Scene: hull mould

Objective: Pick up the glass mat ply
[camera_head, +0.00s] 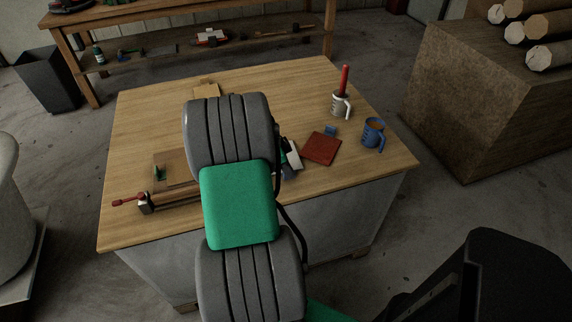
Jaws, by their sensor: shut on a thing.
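My arm reaches over the wooden table and covers its middle. My gripper is hidden behind the arm links, so its jaws and anything in them cannot be seen. I cannot pick out the glass mat ply with certainty. A small white and dark piece (291,154) shows just right of the arm, partly covered by it; I cannot tell what it is. A flat dark red square (321,148) lies on the table to the right of that piece.
The table (290,85) also bears a white mug (340,105) with a red stick, a blue mug (373,133), a small blue block (330,130), a tan piece (207,90) and a clamp-like tool (145,203). A brown block (455,100) stands right.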

